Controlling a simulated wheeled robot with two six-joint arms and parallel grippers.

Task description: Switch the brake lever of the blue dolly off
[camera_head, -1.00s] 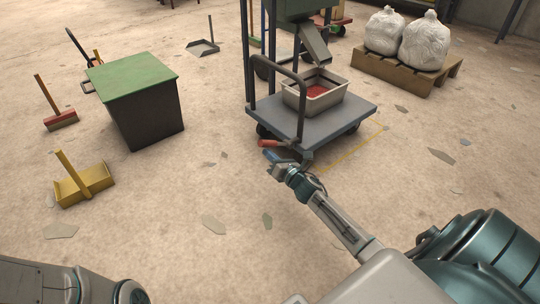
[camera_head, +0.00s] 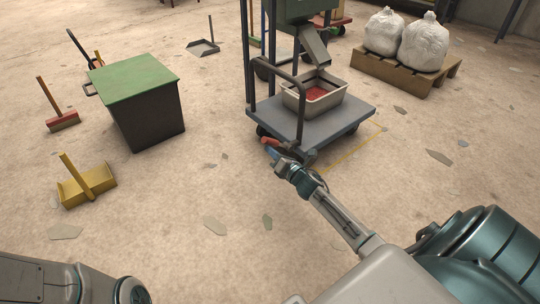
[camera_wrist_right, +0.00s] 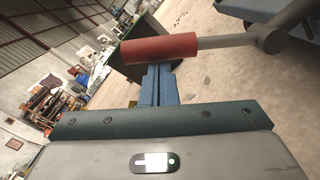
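The blue dolly (camera_head: 335,127) stands right of centre in the head view, with a dark push handle. Its brake lever (camera_head: 270,141) has a red grip and sticks out at the dolly's near left corner. My right gripper (camera_head: 272,154) is just below and in front of that grip. In the right wrist view, the red grip (camera_wrist_right: 160,49) lies crosswise at the tips of my blue fingers (camera_wrist_right: 158,72). The fingers are together, with the grip beyond them, not between them. They look very close to it or touching. My left gripper is not in view.
A grey bin with red contents (camera_head: 318,105) sits on the dolly under a chute (camera_head: 314,46). A green-lidded box (camera_head: 146,115) and a yellow dustpan (camera_head: 88,186) stand left. White sacks (camera_head: 424,44) rest on a pallet (camera_head: 398,74). Floor between the box and dolly is clear.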

